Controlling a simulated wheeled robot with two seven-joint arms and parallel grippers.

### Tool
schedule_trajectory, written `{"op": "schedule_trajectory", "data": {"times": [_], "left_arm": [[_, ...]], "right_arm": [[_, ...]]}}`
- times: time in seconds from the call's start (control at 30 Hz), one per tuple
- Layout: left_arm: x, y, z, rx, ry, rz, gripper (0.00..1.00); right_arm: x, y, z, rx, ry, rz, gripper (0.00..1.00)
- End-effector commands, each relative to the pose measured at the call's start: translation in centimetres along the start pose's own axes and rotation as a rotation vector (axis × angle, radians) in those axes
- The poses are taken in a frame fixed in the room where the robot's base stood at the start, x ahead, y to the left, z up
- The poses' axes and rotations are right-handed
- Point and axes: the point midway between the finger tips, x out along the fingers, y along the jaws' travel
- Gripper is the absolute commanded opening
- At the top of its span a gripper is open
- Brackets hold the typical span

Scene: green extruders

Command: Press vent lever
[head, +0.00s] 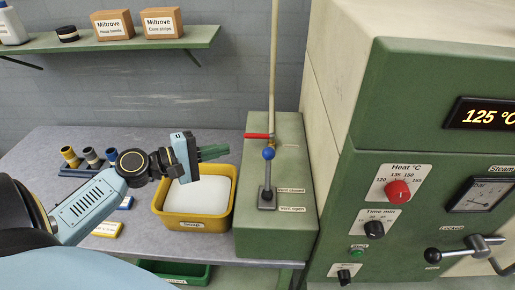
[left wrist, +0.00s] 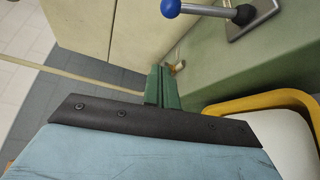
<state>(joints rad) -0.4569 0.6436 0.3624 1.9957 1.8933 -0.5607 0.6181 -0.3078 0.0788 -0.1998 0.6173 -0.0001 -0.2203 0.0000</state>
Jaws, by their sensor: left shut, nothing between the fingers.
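The vent lever (head: 267,177) has a blue ball knob and a grey metal base on top of the green block (head: 285,230). It stands up from its base, its knob above the "Vent closed" label; a "Vent open" label sits nearer the front. In the left wrist view the lever's knob (left wrist: 170,8) and arm show at the top edge. My left gripper (head: 222,152) has green fingers, shut and empty, left of the knob and apart from it, above the yellow tub. Its fingers (left wrist: 163,88) also show in the left wrist view. My right gripper is out of view.
The yellow tub (head: 187,223) with white contents stands left of the block. A pipe with a red-handled valve (head: 258,136) rises behind the lever. The green machine (head: 345,215) with knobs stands close on the right. A shelf (head: 120,46) with boxes is at the back left.

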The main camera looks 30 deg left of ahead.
Motion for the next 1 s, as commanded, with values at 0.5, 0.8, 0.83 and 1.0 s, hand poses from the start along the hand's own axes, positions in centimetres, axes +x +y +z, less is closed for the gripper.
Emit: {"op": "schedule_trajectory", "data": {"times": [0.5,0.8,0.83,1.0], "left_arm": [[7.0,0.3,0.0,0.001,-0.001,0.002,0.0],[9.5,0.2,1.4,0.001,-0.002,-0.004,0.0],[9.3,0.2,1.8,0.0,-0.002,-0.003,0.0],[8.8,0.1,3.3,0.0,-0.001,-0.003,0.0]], "right_arm": [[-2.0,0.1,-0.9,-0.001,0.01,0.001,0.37],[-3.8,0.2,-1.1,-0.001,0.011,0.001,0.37],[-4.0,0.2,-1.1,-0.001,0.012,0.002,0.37],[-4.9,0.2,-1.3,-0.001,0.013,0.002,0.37]]}}
